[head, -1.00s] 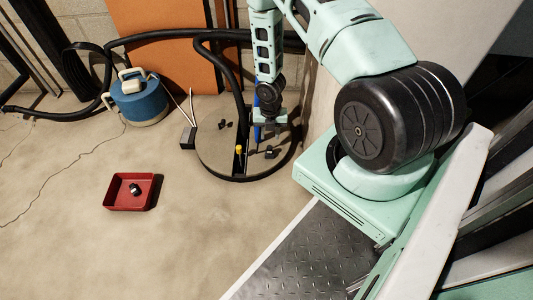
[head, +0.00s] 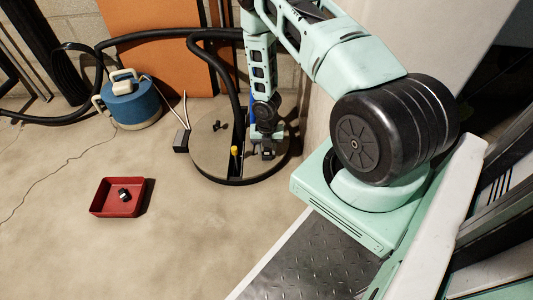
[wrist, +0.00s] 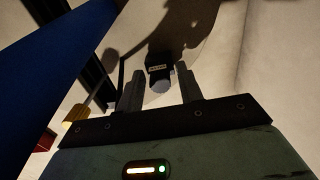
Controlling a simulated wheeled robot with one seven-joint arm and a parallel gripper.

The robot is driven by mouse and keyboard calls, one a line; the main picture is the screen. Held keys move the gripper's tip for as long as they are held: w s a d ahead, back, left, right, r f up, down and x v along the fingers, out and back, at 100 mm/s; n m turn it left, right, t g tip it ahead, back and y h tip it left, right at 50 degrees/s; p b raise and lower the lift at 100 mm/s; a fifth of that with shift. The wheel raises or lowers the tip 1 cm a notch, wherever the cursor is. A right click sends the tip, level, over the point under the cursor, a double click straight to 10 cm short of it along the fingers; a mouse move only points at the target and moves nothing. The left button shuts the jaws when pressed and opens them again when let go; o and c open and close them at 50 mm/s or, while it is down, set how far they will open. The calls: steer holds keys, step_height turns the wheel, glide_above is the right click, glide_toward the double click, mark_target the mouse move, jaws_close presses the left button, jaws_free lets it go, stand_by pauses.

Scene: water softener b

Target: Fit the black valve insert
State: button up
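My gripper (head: 267,154) is low over the right part of the round lid (head: 208,158) on the floor. In the wrist view my gripper (wrist: 160,80) has its two fingers apart. A small black part with a pale label and a grey round end (wrist: 160,73) lies between and just beyond the fingertips. It looks like the black valve insert, but I cannot be sure. I cannot tell whether a finger touches it. In the head view the gripper mostly hides that spot. A second black and silver piece (head: 124,194) lies in the red tray (head: 101,211).
A yellow-topped piece (head: 234,151) stands at the dark slot in the lid. Small black pieces (head: 217,126) lie left of the slot. A black hose (head: 205,42) arches over to the lid. A blue tank (head: 133,103) stands left. The floor around the red tray is clear.

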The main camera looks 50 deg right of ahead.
jaws_close()
step_height(320, 180, up, 5)
steer(key=p, duration=0.4)
steer(key=shift+f+p, duration=0.1)
steer(key=shift+p, duration=0.3)
steer(key=shift+f, duration=0.15)
